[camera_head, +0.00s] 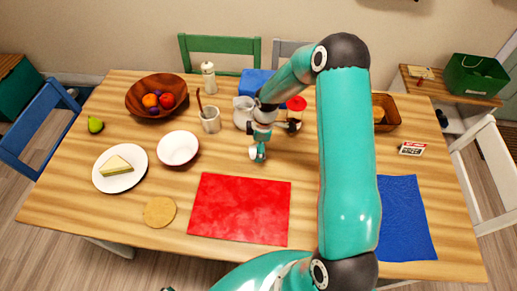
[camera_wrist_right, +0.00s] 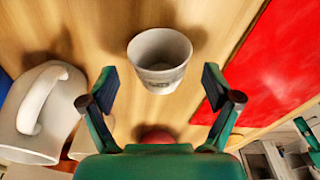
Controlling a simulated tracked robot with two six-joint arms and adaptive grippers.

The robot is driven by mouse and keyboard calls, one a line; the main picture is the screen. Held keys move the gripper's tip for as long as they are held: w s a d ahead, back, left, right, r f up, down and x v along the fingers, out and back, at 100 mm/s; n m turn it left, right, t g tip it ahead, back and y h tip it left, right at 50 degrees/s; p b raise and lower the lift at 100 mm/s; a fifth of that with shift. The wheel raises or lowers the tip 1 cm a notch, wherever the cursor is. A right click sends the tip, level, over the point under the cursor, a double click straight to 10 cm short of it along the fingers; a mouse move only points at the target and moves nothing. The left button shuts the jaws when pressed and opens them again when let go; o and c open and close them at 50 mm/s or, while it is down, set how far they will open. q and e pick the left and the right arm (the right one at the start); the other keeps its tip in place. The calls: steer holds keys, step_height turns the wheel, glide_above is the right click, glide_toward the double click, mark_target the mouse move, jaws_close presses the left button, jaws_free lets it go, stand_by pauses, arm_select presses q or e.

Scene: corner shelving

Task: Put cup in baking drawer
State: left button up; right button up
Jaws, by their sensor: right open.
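A small white cup (camera_wrist_right: 160,58) stands between and just beyond the fingers of my right gripper (camera_wrist_right: 160,92) in the right wrist view. The fingers are open on either side of it, and no grip shows. In the head view the right gripper (camera_head: 258,150) is low over the middle of the table, behind the red mat. A small white shape beside its fingertips looks like the cup (camera_head: 253,153), mostly hidden by the gripper. My left gripper is not seen. No drawer can be made out in these views.
A white pitcher (camera_wrist_right: 38,112) stands close to the right gripper. The red mat (camera_head: 240,208) lies in front. A white bowl (camera_head: 178,148), utensil cup (camera_head: 210,120), wooden fruit bowl (camera_head: 157,95) and cake plate (camera_head: 120,168) stand left. A blue mat (camera_head: 404,218) lies right.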

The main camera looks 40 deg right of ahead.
step_height(320, 180, down, 2)
steer(key=shift+w+a+f, duration=0.1)
steer(key=c, duration=1.4)
steer(key=shift+c, duration=0.2)
steer(key=shift+r, duration=0.2)
